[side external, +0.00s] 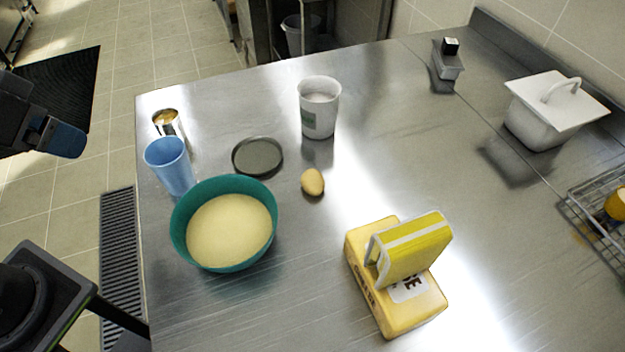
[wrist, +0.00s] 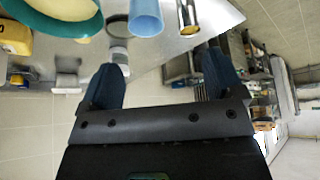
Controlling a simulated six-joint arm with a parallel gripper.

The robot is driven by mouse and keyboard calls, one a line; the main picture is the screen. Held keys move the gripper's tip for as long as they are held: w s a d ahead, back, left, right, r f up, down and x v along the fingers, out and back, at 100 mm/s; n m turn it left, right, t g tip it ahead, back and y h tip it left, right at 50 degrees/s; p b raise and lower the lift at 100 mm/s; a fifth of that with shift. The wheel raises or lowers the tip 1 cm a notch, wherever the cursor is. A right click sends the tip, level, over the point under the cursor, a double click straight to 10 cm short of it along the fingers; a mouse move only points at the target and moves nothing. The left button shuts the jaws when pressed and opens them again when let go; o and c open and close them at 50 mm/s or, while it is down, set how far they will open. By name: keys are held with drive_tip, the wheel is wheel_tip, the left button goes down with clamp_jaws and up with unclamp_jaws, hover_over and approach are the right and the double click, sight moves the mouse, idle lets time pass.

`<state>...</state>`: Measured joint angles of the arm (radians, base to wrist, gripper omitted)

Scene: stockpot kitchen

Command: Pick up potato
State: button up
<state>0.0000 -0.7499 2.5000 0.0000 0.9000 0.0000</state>
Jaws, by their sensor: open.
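The potato (side external: 312,182) is a small tan oval lying on the steel counter in the side external view, right of the teal bowl and below the white tub. In the side external view part of my gripper, with a blue finger (side external: 66,141), is at the left edge, off the counter's left side and far from the potato.
Between my gripper and the potato stand a blue cup (side external: 169,166), an open can (side external: 167,124), a teal bowl (side external: 179,237) and a dark round lid (side external: 257,156). A white tub (side external: 319,118) is behind the potato. Yellow packages (side external: 397,287) stand in front.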

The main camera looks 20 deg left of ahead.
drive_tip(key=shift+c, duration=1.1)
